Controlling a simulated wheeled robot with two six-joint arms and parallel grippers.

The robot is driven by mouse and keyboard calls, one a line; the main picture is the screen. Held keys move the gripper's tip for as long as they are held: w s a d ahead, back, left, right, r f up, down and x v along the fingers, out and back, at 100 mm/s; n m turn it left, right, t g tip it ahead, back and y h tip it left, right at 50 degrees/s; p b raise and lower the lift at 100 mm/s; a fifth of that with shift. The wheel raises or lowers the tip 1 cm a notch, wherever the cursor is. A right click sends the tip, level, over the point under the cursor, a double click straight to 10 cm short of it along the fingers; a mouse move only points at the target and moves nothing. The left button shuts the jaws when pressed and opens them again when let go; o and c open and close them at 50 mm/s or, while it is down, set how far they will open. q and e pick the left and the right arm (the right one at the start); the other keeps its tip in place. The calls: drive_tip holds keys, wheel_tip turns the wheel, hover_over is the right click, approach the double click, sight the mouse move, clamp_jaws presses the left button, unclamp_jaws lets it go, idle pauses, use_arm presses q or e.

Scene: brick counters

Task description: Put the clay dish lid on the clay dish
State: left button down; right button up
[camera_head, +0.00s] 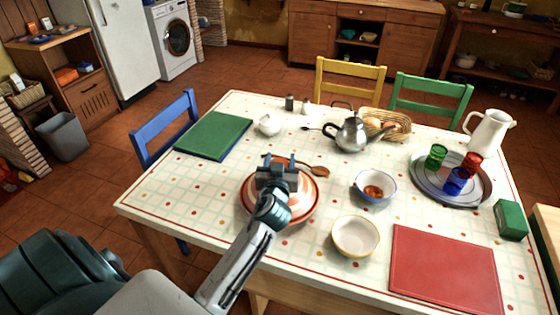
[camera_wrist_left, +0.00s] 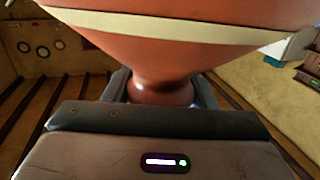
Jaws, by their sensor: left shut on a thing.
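My left gripper (camera_head: 277,168) is over the near middle of the table. In the left wrist view its jaws (camera_wrist_left: 163,88) are shut on the narrow knob of the clay dish lid (camera_wrist_left: 180,45), which is reddish-orange with a cream band and flares out from the knob. In the head view a round red-and-white banded shape (camera_head: 303,200) shows around and under the gripper. I cannot tell how much of it is lid and how much is clay dish, or whether the two touch. My right gripper is not in view.
A wooden spoon (camera_head: 318,170) lies just beyond the gripper. A blue-rimmed bowl (camera_head: 361,194) and a cream bowl (camera_head: 355,252) stand to the right.

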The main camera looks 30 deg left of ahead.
use_arm(q)
drive_tip(key=shift+r, duration=0.1)
drive_tip(key=c, duration=0.5)
unclamp_jaws()
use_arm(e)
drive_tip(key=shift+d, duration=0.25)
use_arm(q)
drive_tip(key=shift+s+d+f, duration=0.15)
drive_tip(key=shift+s+f, duration=0.05)
drive_tip(key=b+v, duration=0.2)
drive_tip(key=v, duration=0.7)
drive_tip(key=shift+s+d+r, duration=0.1)
drive_tip(key=shift+d, duration=0.05)
drive_tip(key=shift+s+d+r+b, duration=0.15)
drive_tip(key=shift+s+d+b, duration=0.15)
drive_tip(key=shift+s, duration=0.2)
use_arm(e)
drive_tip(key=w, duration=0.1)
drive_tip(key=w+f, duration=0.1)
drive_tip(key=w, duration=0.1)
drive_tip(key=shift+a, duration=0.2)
